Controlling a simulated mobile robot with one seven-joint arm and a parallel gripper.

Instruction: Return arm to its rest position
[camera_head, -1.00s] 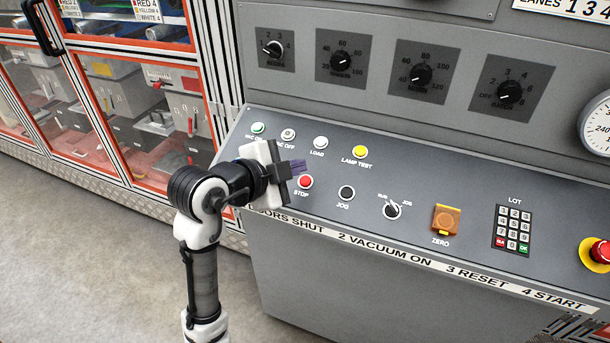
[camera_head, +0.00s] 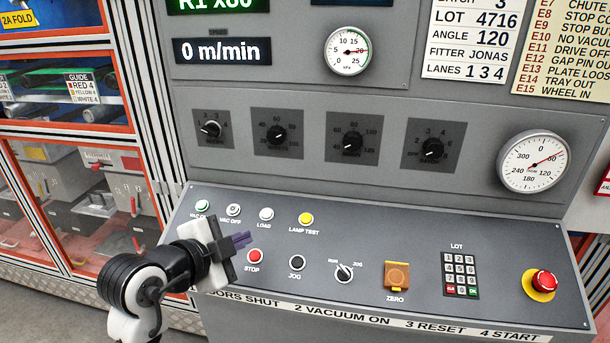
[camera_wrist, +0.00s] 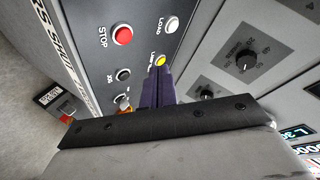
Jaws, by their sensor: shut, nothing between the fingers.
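My gripper (camera_head: 243,240) is at the left part of the sloped control panel (camera_head: 420,260), just up and left of the red STOP button (camera_head: 255,256). Its purple fingers are closed together and hold nothing. In the wrist view the shut fingers (camera_wrist: 158,84) point at the panel, with the yellow LAMP TEST button (camera_wrist: 160,60) beyond their tips. The red STOP button (camera_wrist: 122,35) shows at the upper left there. Whether the fingertips touch the panel cannot be told. My arm reaches in from the lower left, bent at the elbow.
The panel also carries a JOG button (camera_head: 297,263), a rotary switch (camera_head: 344,272), an orange ZERO cover (camera_head: 397,276), a keypad (camera_head: 460,273) and a red emergency stop (camera_head: 543,283). Above are dials and a gauge (camera_head: 534,161). An orange-framed cabinet (camera_head: 75,140) stands at left.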

